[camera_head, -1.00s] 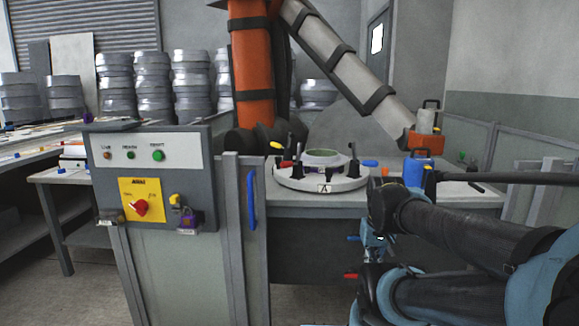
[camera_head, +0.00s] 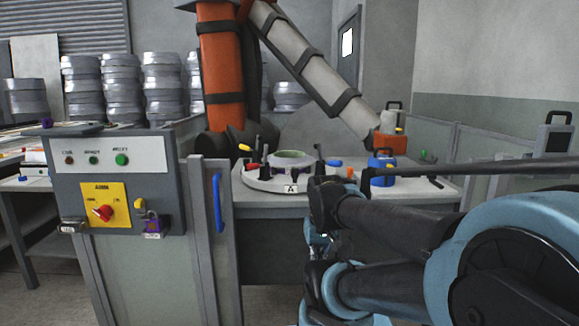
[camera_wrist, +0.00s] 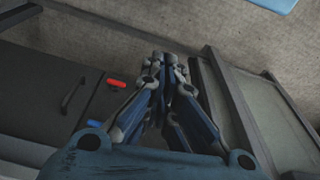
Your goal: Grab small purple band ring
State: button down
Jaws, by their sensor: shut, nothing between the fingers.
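I cannot make out a purple band ring for certain in either view. Small dark and coloured pieces stand on and around the round fixture (camera_head: 290,178) on the bench, too small to tell apart. My gripper (camera_wrist: 165,62) is shut and empty in the wrist view, pointing down past a dark cabinet side. In the head view my gripper (camera_head: 320,240) hangs in front of the bench, below its top, partly hidden by my arm.
The control box (camera_head: 115,185) with a red knob (camera_head: 103,213) stands at left, beside a post with a blue handle (camera_head: 217,203). A blue container (camera_head: 381,168) stands on the bench (camera_head: 430,190). A red handle (camera_wrist: 116,83) and a grey frame (camera_wrist: 235,100) flank my gripper.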

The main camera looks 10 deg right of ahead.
aim_at(284, 160)
jog(key=u, duration=1.95)
jog(key=k, duration=0.8)
jog(key=z, duration=1.6)
jog(key=i, duration=0.95)
jog(key=u, duration=0.05)
